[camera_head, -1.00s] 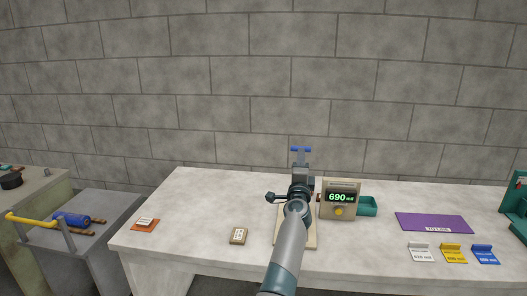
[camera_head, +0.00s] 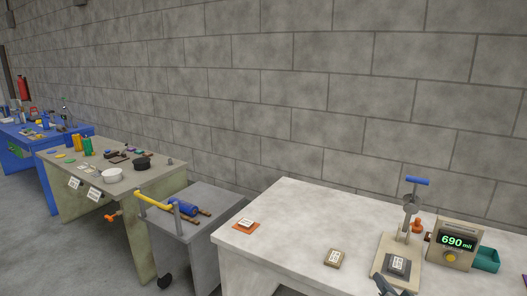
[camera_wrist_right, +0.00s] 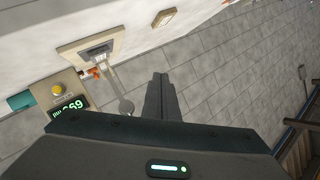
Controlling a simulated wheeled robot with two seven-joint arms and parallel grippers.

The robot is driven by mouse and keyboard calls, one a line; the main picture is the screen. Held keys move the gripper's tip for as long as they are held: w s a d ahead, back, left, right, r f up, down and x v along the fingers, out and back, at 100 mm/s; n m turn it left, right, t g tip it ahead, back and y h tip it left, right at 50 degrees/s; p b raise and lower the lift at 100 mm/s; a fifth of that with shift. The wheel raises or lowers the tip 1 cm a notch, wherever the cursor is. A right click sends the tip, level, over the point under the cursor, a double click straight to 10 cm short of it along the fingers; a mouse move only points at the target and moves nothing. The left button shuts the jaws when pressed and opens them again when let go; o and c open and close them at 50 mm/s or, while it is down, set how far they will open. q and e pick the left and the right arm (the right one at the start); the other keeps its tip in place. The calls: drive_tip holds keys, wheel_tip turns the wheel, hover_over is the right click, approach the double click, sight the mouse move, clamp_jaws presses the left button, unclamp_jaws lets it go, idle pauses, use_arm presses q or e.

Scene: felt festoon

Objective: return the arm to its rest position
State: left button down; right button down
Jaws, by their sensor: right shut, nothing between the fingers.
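My right gripper (camera_head: 384,286) shows only in part at the bottom edge of the head view, in front of the press stand. In the right wrist view its two dark fingers (camera_wrist_right: 161,78) are together with nothing between them. A hand press with a blue T-handle (camera_head: 418,181) stands on a beige base (camera_head: 413,245). A dark block with a pale label (camera_head: 397,265) sits on that base, near the gripper in the picture. I cannot tell the exact gap. My left gripper is in neither view.
A tan labelled block (camera_head: 333,258) and an orange piece (camera_head: 246,225) lie on the white table (camera_head: 285,215).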

drive_tip(key=s+a+f+n+g+y, duration=0.1)
drive_tip(key=s+a+f+n+g, duration=0.4)
drive_tip(key=s+f, duration=0.65)
drive_tip(key=s+a+f+n+g, duration=0.1)
drive_tip(key=s+a+f+g, duration=0.1)
drive_tip(key=s, duration=0.9)
drive_tip(key=s+a+f+n+g, duration=0.2)
drive_tip(key=s, duration=0.8)
drive_tip(key=s+a+f+n+g, duration=0.1)
drive_tip(key=s+a+f+g, duration=0.15)
drive_tip(key=s, duration=0.85)
wheel_tip(320, 180, down, 30)
drive_tip(key=g+b, duration=0.1)
drive_tip(key=b, duration=0.2)
drive_tip(key=s+d+f+g+h+b, duration=0.1)
drive_tip(key=s+d+f+b, duration=0.2)
drive_tip(key=s+f, duration=1.5)
wheel_tip(320, 180, down, 3)
drive_tip(key=shift+s+d+f+g, duration=0.15)
drive_tip(key=shift+s+d+g, duration=0.15)
drive_tip(key=shift+d+g, duration=0.1)
